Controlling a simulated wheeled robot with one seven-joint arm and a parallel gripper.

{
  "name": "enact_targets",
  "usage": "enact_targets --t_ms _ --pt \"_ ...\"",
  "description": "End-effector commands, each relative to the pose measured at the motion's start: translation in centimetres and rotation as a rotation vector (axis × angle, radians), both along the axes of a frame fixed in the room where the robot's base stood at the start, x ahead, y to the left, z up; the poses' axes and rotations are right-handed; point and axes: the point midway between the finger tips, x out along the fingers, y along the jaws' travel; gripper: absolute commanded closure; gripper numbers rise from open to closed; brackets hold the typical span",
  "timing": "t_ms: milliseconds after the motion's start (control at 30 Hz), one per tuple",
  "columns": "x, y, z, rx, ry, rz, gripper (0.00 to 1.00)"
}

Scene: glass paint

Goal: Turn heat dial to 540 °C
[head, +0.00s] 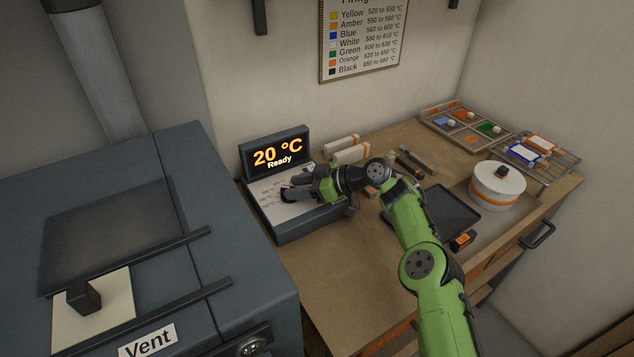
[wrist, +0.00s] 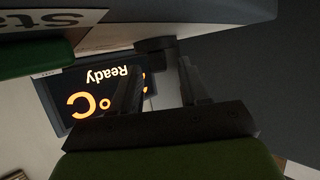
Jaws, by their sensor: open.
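The control box (head: 290,234) stands on the bench, with a sloped white panel and a display (head: 277,152) reading "20 °C Ready". My gripper (head: 289,190) is low over the panel, its jaws apart. In the wrist view, a dark round knob (wrist: 155,46), apparently the heat dial, shows between or just beyond the fingertips of my gripper (wrist: 160,65). Whether the fingers touch it cannot be told. The dial's pointer and most scale marks are hidden or too small to read. The display shows upside down in the wrist view (wrist: 95,92).
A blue-grey kiln (head: 150,260) with a "Vent" label stands left of the box. Pale blocks (head: 350,153), a dark tray (head: 452,212), a round white pot (head: 497,188) and a paint tray (head: 466,128) are on the bench (head: 345,275). A firing chart (head: 362,40) hangs behind.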

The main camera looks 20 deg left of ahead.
Motion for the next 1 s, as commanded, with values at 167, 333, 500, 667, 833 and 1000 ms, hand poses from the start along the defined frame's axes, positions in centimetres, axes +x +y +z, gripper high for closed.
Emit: enact_targets --t_ms 167,333,500,667,833,1000 --pt "0.7 -4.7 1.9 -0.002 -0.001 -0.006 0.55" --pt "1.1 -9.1 3.8 0.000 0.001 -0.007 0.55" --pt "1.4 -12.2 5.2 0.001 0.002 -0.004 0.55" --pt "1.5 -13.3 5.5 0.000 0.001 -0.002 0.55" --pt "1.5 -13.3 5.5 0.000 0.001 -0.002 0.55" --pt "1.7 -13.6 5.5 0.000 0.020 -0.018 0.55"
